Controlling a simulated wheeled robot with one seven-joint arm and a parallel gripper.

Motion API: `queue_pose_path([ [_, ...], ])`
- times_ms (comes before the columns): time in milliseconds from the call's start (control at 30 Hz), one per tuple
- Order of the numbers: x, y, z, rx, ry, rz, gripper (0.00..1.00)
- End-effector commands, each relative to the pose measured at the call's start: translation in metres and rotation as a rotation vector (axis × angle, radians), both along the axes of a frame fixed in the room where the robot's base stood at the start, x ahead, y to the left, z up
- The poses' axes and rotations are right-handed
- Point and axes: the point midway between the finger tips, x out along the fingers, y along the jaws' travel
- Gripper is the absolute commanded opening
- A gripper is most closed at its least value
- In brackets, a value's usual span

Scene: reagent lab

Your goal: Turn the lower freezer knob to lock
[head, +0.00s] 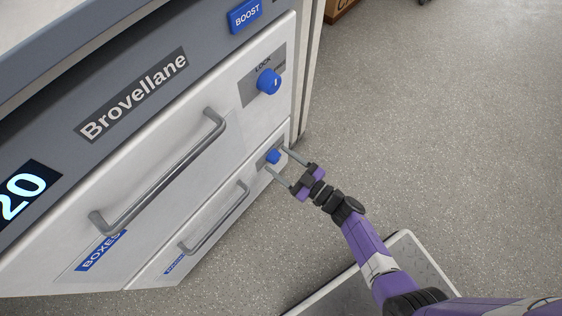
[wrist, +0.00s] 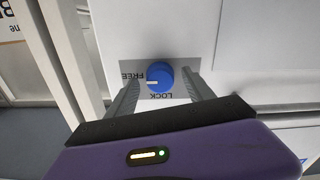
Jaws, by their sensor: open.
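The lower freezer knob (head: 272,156) is a round blue dial on the lower drawer front (head: 222,212). In the wrist view, the lower knob (wrist: 159,75) sits on a grey plate, and its white mark points left, toward the word FREE. The word LOCK is printed upside down below it in that view. My gripper (head: 277,160) is open, with one finger on each side of the knob. In the wrist view, my gripper's fingers (wrist: 160,80) straddle the knob with small gaps. Whether the tips touch the plate cannot be told.
The upper knob (head: 268,82), also blue, is on the drawer above. Grey bar handles on the upper drawer (head: 160,175) and lower drawer (head: 215,222) stick out to the left of my gripper. The floor (head: 440,130) to the right is clear.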

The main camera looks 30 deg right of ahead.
Motion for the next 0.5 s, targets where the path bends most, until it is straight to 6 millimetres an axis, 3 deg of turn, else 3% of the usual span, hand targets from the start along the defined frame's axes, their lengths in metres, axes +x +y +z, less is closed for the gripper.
queue_pose_path([
  [267, 0.0012, 0.0007, 0.0005, 0.0, 0.0, 0.0, 0.59],
  [500, 0.0012, 0.0007, 0.0004, 0.0, 0.0, 0.0, 0.12],
])
